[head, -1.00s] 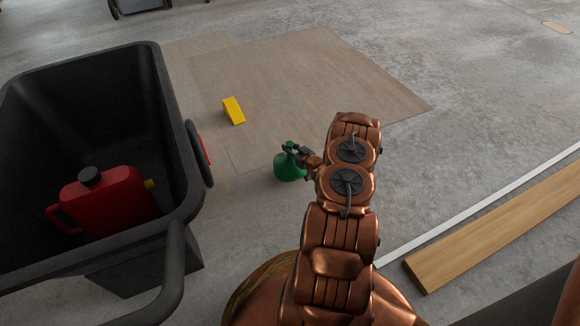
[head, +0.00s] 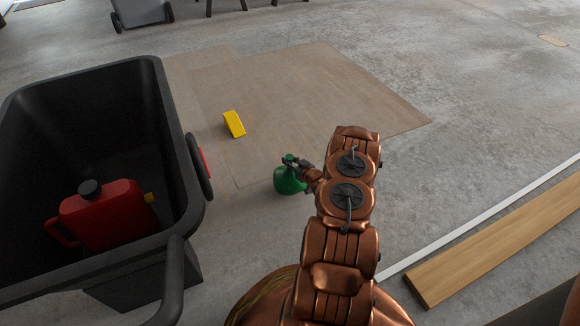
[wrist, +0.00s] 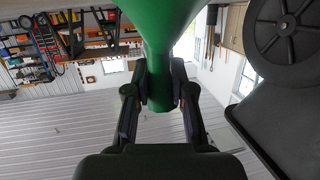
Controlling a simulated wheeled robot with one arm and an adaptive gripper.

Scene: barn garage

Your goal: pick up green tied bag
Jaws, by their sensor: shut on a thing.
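The green tied bag (head: 288,181) shows in the head view just left of the end of my copper-coloured arm. My gripper (head: 296,163) is at the bag's top and is shut on its narrow tied neck. In the wrist view the green bag (wrist: 160,25) fills the top middle, and its neck runs down between the two dark fingers of my gripper (wrist: 160,92). The head view does not clearly show whether the bag's bottom touches the floor.
A black cart (head: 172,120) stands at the left with a red fuel can (head: 105,215) inside. A yellow wedge (head: 234,124) lies on the floor mat (head: 330,90). A wooden plank (head: 500,235) and a white strip (head: 475,220) lie at the right. Open floor is beyond.

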